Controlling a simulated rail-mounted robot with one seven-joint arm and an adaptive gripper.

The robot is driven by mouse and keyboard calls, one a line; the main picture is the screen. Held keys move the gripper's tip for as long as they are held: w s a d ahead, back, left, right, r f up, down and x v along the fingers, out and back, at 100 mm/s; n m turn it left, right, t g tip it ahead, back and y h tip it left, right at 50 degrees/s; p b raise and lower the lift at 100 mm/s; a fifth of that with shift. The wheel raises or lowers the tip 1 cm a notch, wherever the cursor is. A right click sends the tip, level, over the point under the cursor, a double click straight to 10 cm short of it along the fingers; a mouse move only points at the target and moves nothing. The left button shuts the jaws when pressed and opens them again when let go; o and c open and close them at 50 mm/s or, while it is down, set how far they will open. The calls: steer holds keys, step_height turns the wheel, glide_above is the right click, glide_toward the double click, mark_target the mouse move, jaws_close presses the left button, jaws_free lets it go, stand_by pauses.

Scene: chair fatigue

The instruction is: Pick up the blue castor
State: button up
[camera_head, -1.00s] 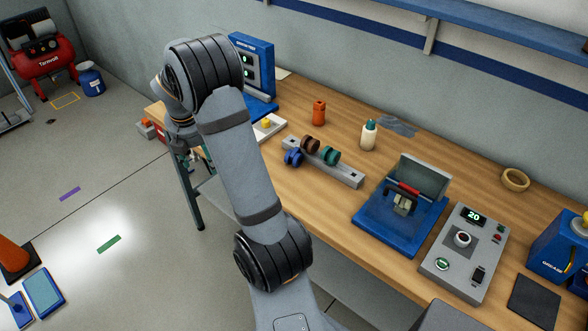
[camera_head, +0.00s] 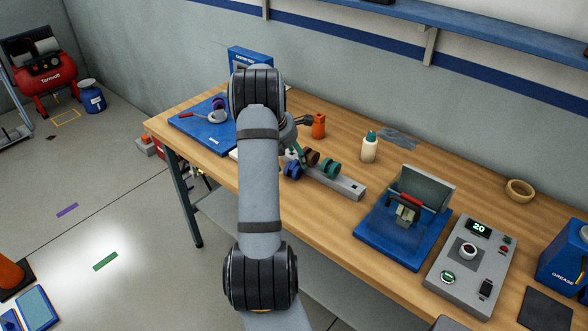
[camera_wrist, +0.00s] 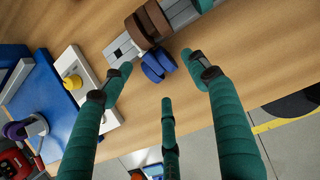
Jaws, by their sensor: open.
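The blue castor (camera_head: 292,170) sits at the near left end of a grey metal rack (camera_head: 350,188) on the wooden bench. In the wrist view the blue castor (camera_wrist: 158,64) lies ahead of my gripper (camera_wrist: 160,80). The green fingers are spread apart, with two tips to either side of the castor's outline and a third below it. The gripper is open and empty. I cannot tell the exact gap to the castor. In the head view my arm hides most of the gripper.
A brown castor (camera_head: 311,157) and a green castor (camera_head: 329,168) sit close by on the rack. An orange bottle (camera_head: 318,126) and a white bottle (camera_head: 369,147) stand behind. A white tray with a yellow knob (camera_wrist: 72,81) lies left in the wrist view.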

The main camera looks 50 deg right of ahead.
mark_target(293, 166)
steer(key=x, duration=0.2)
steer(key=p+x, duration=0.1)
steer(key=x, duration=0.1)
steer(key=shift+w+d+f, duration=0.1)
steer(key=shift+w, duration=0.15)
steer(key=shift+c, duration=0.7)
steer(key=c, duration=1)
